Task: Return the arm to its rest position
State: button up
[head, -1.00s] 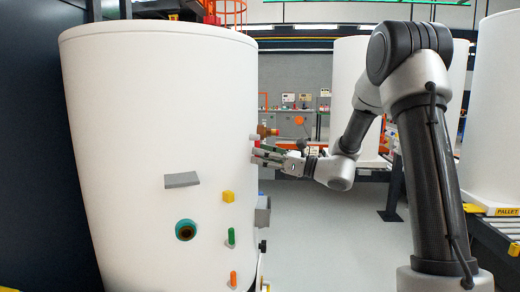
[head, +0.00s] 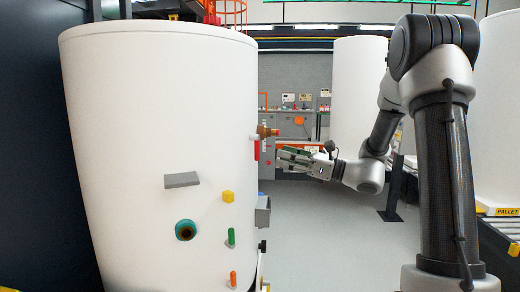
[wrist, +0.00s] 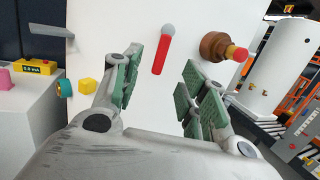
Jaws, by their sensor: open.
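My gripper (head: 281,158) is open and empty in the head view, just right of the large white tank (head: 150,110). Its green-padded fingers (wrist: 158,92) show apart in the wrist view, with nothing between them. A red handle (wrist: 161,55) on the tank wall lies beyond the fingertips, apart from them. It also shows in the head view (head: 257,150). A brown fitting with a red tip (wrist: 225,48) sits right of the handle; in the head view the fitting (head: 265,131) is above my gripper.
The tank carries a grey ledge (head: 182,180), a yellow block (head: 228,197), a teal-ringed port (head: 185,230), and green (head: 231,237) and orange (head: 233,279) pegs. More white tanks (head: 357,90) stand behind my arm. The grey floor (head: 325,235) right of the tank is clear.

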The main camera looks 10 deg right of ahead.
jog(key=s+d+f+n+g+h, duration=0.1)
jog(key=s+f+n+g+h, duration=0.45)
jog(key=s, duration=0.45)
jog(key=s+d+f+n+g+h, duration=0.2)
jog(key=s+f+n+g, duration=0.3)
jog(key=s+f+n, duration=0.4)
jog(key=s+d+r+n+h, duration=0.3)
jog(key=s+d+n+h, duration=0.3)
jog(key=s+d, duration=0.25)
jog(key=s+r+n+t+h, duration=0.3)
jog(key=s+r+n+t, duration=0.1)
jog(key=r, duration=0.2)
jog(key=shift+r, duration=0.4)
